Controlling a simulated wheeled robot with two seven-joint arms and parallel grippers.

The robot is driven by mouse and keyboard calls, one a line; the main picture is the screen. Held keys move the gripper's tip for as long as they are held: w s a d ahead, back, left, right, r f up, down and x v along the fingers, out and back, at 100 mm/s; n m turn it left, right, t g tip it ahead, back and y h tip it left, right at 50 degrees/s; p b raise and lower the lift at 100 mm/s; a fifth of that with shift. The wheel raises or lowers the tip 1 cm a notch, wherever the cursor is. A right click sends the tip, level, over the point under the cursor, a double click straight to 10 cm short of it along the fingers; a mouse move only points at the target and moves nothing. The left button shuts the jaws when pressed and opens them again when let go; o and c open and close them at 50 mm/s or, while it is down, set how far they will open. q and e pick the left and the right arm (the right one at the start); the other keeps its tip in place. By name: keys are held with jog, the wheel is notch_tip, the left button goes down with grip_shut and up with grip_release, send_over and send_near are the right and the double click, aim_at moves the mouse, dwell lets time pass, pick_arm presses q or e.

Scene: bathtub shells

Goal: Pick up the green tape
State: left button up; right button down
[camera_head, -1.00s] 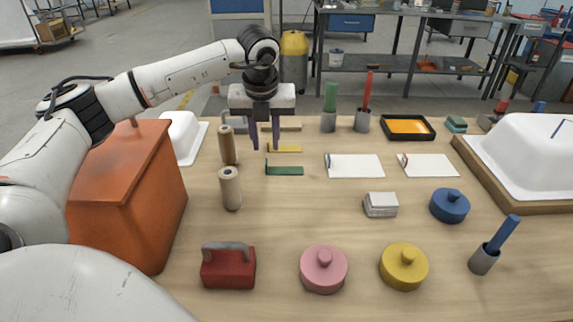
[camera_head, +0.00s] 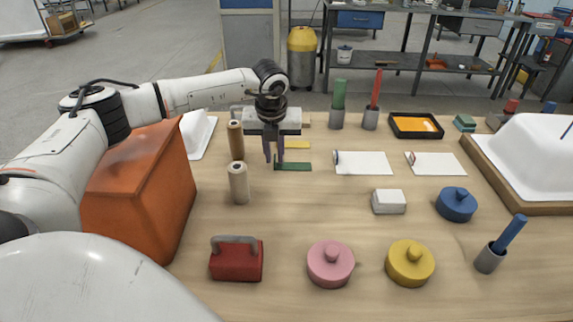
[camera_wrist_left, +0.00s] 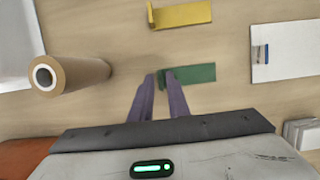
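The green tape (camera_head: 295,167) is a flat dark green strip with a small raised tab at its left end, lying on the wooden table. My left gripper (camera_head: 274,160) points down at that left end, and its fingers hide part of it. In the left wrist view the green tape (camera_wrist_left: 196,74) extends right from the fingertips (camera_wrist_left: 160,76). The fingers have a narrow gap between them, with the tab close to the tips. I cannot tell whether they touch it. My right gripper is not in view.
A yellow strip (camera_head: 296,144) lies just behind the green one. A brown roll (camera_head: 236,141) and a beige roll (camera_head: 239,184) stand upright to the left. An orange box (camera_head: 140,195) is farther left. White pads (camera_head: 363,163) lie to the right.

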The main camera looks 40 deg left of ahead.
pick_arm(q)
grip_shut()
